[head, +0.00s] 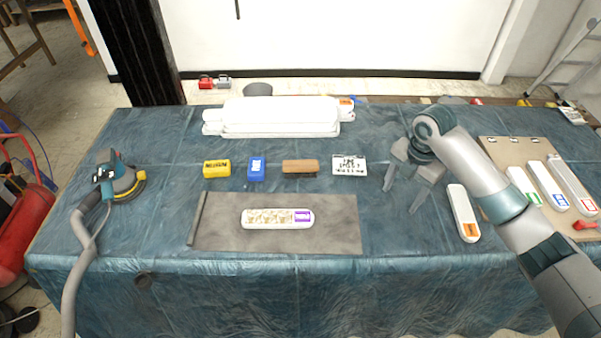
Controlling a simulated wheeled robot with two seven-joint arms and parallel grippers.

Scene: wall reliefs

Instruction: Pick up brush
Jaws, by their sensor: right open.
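A brown block (300,166) that looks like the brush lies on the blue-covered table, in a row between a blue block (256,168) and a small white card with dark print (349,165). Its bristles cannot be made out. My right gripper (400,199) is open and empty, fingers pointing down, to the right of the card and apart from the brush. My left gripper is not in view.
A yellow block (216,169) ends the row on the left. A grey mat (338,232) in front bears a white relief piece (265,218). White pieces (280,112) are stacked behind. A sander (120,182) with a hose stands left. Another white piece (463,212) and a brown board (512,150) lie right.

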